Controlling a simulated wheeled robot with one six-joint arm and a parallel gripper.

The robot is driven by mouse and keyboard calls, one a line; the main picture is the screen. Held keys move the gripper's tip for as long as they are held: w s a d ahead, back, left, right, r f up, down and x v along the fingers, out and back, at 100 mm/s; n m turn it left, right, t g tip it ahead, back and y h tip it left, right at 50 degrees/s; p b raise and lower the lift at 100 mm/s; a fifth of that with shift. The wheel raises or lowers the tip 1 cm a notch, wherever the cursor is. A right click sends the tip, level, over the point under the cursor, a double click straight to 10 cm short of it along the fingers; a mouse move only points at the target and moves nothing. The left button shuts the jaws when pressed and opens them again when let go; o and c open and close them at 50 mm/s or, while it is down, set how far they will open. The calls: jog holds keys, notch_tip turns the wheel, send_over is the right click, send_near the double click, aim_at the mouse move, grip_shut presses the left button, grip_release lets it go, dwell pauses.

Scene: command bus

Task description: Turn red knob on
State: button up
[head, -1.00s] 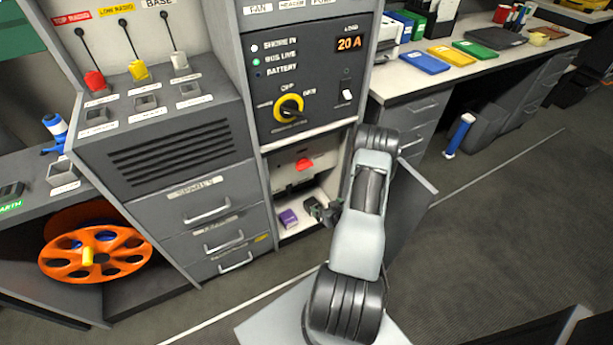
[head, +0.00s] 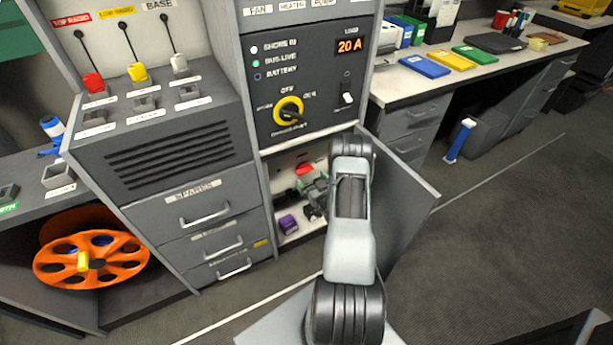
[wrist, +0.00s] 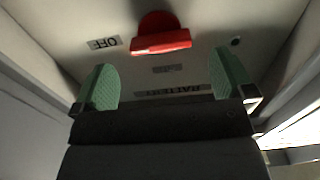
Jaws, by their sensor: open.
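The red knob (head: 304,169) is on the back panel of the open cabinet bay under the control panel. In the wrist view the red knob (wrist: 160,36) shows as a round base with a flat handle lying roughly level, with an OFF label (wrist: 102,43) beside it on the left. Another label, partly hidden by my gripper, seems to read BATTERY. My gripper (wrist: 165,85) is open and empty, its green finger pads apart, one on each side of the knob's line and short of it. In the head view my gripper (head: 318,194) is inside the bay, close below the knob.
The bay's open door (head: 405,205) stands to the right of my arm. A purple box (head: 288,223) and a dark item sit on the bay floor. A yellow rotary switch (head: 288,110) is above, drawers (head: 210,215) are to the left. The floor at right is clear.

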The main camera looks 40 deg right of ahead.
aim_at(305, 173)
jog(key=shift+w+d, duration=0.15)
jog(key=shift+w, duration=0.85)
jog(key=shift+w+d, duration=0.15)
jog(key=shift+w, duration=0.85)
jog(key=shift+c, duration=0.2)
jog(key=c, duration=0.7)
jog(key=shift+a, duration=0.2)
jog(key=shift+c, duration=0.7)
jog(key=n+b, duration=1.7)
jog(key=b, duration=0.1)
jog(key=shift+d+f+n, duration=0.1)
jog(key=shift+d+n, duration=0.05)
jog(key=shift+n, duration=0.25)
